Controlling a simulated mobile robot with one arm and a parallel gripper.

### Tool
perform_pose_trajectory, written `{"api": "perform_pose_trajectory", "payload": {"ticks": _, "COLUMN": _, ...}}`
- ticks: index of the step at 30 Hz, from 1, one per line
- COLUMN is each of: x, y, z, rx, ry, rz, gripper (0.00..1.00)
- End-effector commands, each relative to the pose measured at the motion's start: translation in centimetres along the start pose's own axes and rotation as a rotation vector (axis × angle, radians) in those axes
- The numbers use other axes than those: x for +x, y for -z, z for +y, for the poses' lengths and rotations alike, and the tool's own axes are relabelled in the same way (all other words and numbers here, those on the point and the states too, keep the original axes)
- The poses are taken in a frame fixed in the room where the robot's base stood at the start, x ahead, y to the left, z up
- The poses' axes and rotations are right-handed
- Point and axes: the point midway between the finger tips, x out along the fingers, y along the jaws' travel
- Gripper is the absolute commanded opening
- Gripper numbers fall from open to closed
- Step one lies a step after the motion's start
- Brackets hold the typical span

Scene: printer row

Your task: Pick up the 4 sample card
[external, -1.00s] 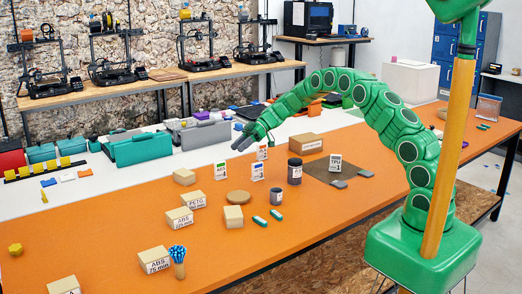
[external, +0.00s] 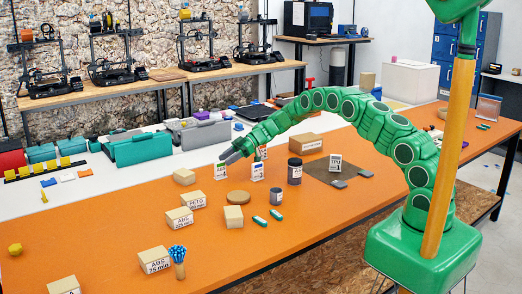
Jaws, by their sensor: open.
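Several small white sample cards stand upright on the orange table (external: 330,205). One with a green top (external: 221,171) is at the left, one with a blue top (external: 257,172) is to its right, and one with an orange-red top (external: 263,152) is behind, partly hidden by my gripper. Another card (external: 335,161), marked TPU, stands on a dark mat. I cannot read a 4 on any card. My gripper (external: 227,158) is open and empty, pointing down to the left, just above the green-topped card. I cannot tell whether it touches that card.
A dark jar (external: 295,171), a grey cup (external: 276,196), a round wooden disc (external: 238,197) and several cardboard boxes (external: 179,217) stand around the cards. Teal and grey cases (external: 140,148) lie on the white surface behind. The front middle of the table is clear.

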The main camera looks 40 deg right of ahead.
Motion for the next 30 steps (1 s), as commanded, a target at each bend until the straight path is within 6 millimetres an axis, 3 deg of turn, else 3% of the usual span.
{"api": "perform_pose_trajectory", "payload": {"ticks": 9, "x": 4.0, "y": -0.4, "z": 0.2, "rx": 0.003, "ry": 0.001, "rz": -0.001, "gripper": 0.47}}
{"api": "perform_pose_trajectory", "payload": {"ticks": 17, "x": 4.4, "y": -0.4, "z": 0.2, "rx": 0.002, "ry": -0.001, "rz": -0.001, "gripper": 0.47}}
{"api": "perform_pose_trajectory", "payload": {"ticks": 27, "x": 4.4, "y": -0.3, "z": 0.2, "rx": 0.001, "ry": 0.000, "rz": -0.001, "gripper": 0.00}}
{"api": "perform_pose_trajectory", "payload": {"ticks": 30, "x": 4.4, "y": -0.3, "z": 0.2, "rx": 0.001, "ry": 0.000, "rz": -0.001, "gripper": 0.00}}
